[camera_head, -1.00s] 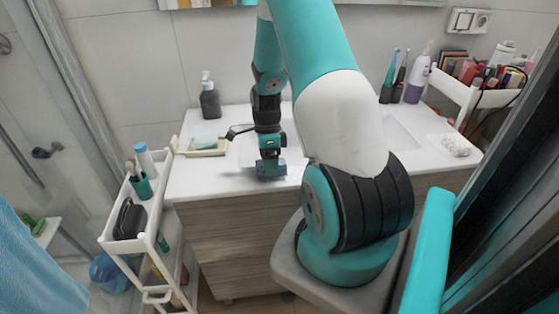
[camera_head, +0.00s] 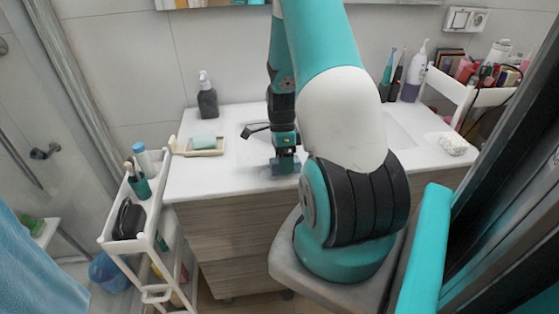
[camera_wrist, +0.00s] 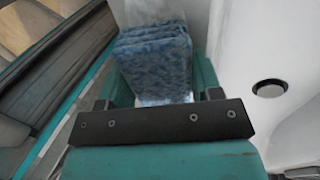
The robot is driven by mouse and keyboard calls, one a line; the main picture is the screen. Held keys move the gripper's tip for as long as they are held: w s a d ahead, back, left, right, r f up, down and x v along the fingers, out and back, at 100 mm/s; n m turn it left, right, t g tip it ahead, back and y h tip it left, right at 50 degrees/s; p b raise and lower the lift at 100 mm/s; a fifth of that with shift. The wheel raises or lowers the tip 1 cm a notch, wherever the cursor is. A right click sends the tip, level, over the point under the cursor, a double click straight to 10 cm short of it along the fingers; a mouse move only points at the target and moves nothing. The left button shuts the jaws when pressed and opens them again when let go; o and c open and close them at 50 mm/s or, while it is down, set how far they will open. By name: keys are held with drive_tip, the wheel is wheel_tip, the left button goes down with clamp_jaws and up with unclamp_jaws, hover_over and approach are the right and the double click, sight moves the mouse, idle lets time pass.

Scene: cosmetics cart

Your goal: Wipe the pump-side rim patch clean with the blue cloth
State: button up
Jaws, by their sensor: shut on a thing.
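My gripper (camera_head: 284,154) is shut on the blue cloth (camera_head: 286,166), low over the front of the white counter (camera_head: 215,182). In the wrist view the cloth (camera_wrist: 155,62) is a folded, mottled blue pad between the teal fingers. The cloth appears at or just above the front rim; whether it touches cannot be told. The white basin (camera_wrist: 240,65) with its dark drain (camera_wrist: 269,88) lies to the right in the wrist view. A dark pump bottle (camera_head: 208,101) with a white head stands at the back left. I cannot make out the rim patch.
A soap tray (camera_head: 212,152) with a pale green bar sits left of the gripper. A white cart (camera_head: 153,205) with toiletries stands at the counter's left end. Toothbrushes and a purple pump bottle (camera_head: 411,86) stand at the back right. The counter's front left is clear.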

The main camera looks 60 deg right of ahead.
drive_tip(key=shift+s+d+f, duration=0.1)
drive_tip(key=shift+s+d, duration=0.6)
drive_tip(key=shift+s, duration=0.15)
drive_tip(key=shift+s+d, duration=0.65)
drive_tip(key=shift+s, duration=0.2)
drive_tip(key=shift+w+a+r+p, duration=0.1)
drive_tip(key=shift+w+a+p, duration=0.15)
drive_tip(key=shift+w+a, duration=0.9)
drive_tip(key=shift+w+a+r+p, duration=0.1)
drive_tip(key=shift+w+a+p, duration=0.2)
drive_tip(key=shift+w+a, duration=0.8)
drive_tip(key=shift+w+a+p, duration=0.25)
drive_tip(key=shift+w+a, duration=0.6)
drive_tip(key=shift+w, duration=0.6)
drive_tip(key=shift+s+d+f, duration=0.15)
drive_tip(key=shift+s+d, duration=1.45)
drive_tip(key=shift+s, duration=0.3)
drive_tip(key=shift+s+d+p, duration=0.45)
drive_tip(key=shift+s+d, duration=1.1)
drive_tip(key=shift+s, duration=0.25)
wheel_tip(320, 180, up, 7)
drive_tip(key=p, duration=0.5)
drive_tip(key=shift+r+p, duration=0.2)
drive_tip(key=shift+p, duration=0.2)
drive_tip(key=shift+w+a+f, duration=0.1)
